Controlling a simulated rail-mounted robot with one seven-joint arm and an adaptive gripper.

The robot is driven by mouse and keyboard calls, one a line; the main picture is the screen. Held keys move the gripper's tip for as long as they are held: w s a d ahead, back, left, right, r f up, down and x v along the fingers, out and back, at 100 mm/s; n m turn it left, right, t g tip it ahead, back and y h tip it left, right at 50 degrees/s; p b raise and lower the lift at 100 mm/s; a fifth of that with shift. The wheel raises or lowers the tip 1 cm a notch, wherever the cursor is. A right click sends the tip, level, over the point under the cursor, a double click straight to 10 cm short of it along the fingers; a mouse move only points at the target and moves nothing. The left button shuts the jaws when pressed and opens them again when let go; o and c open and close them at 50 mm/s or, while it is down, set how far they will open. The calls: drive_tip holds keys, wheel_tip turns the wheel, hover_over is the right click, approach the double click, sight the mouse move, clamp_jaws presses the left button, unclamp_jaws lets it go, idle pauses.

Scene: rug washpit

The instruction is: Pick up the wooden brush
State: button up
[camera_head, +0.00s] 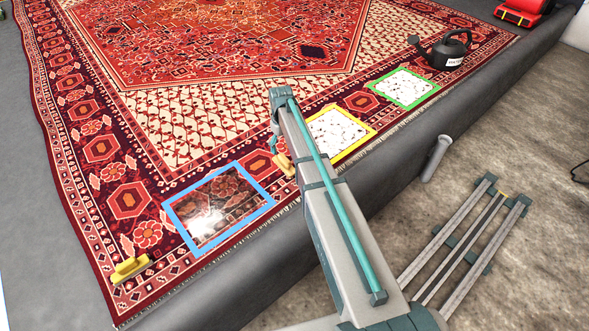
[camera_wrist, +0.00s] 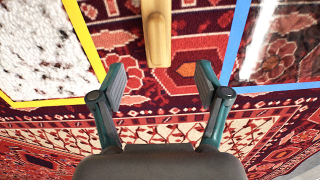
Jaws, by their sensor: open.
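The wooden brush (camera_wrist: 156,30) shows in the wrist view as a light wooden bar at the top centre, lying on the red patterned rug. Its far end is cut off by the frame. My gripper (camera_wrist: 160,78) is open and empty, with its two fingers spread to either side of the brush's line. The brush lies just beyond the fingertips in the picture. In the head view the brush (camera_head: 284,164) lies between the blue and yellow frames, partly hidden by my arm. My gripper there is mostly hidden behind the arm.
A blue-framed wet patch (camera_head: 220,205), a yellow-framed white patch (camera_head: 338,131) and a green-framed white patch (camera_head: 404,88) lie along the rug's edge. A yellow brush (camera_head: 131,268) lies at lower left. A dark watering can (camera_head: 449,50) stands at upper right.

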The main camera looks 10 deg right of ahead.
sight(284, 158)
wheel_tip(284, 158, down, 6)
drive_tip(key=shift+r+b, duration=0.2)
drive_tip(key=shift+b, duration=0.4)
drive_tip(key=shift+d+f+b, duration=0.2)
drive_tip(key=shift+f+b, duration=0.7)
drive_tip(key=shift+f, duration=1.65)
drive_tip(key=c, duration=1.4)
drive_tip(key=shift+o, duration=0.2)
drive_tip(key=shift+r, duration=0.1)
drive_tip(key=shift+r+p, duration=0.4)
drive_tip(key=shift+r, duration=0.35)
drive_tip(key=s+r+p, duration=0.4)
drive_tip(key=s+r, duration=0.7)
drive_tip(key=s, duration=0.3)
drive_tip(key=shift+r, duration=0.2)
